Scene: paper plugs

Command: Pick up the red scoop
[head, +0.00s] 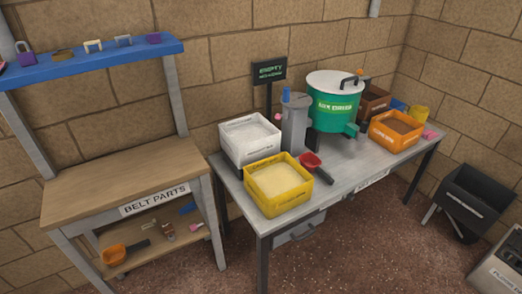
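The red scoop (310,160) lies on the grey metal table (345,178), just right of the yellow bin (278,184). Its bowl is at the upper left and its dark handle (324,175) points down and right, towards the table's front edge. The scoop is in front of the grey cylinder (296,125) and left of the green pot (337,105). Neither of my grippers is in the head view.
A white bin (249,138) stands behind the yellow bin. An orange bin (396,131) and a brown bin (372,104) stand at the table's right. A wooden workbench (125,180) is at the left. Open floor (370,250) lies in front of the metal table.

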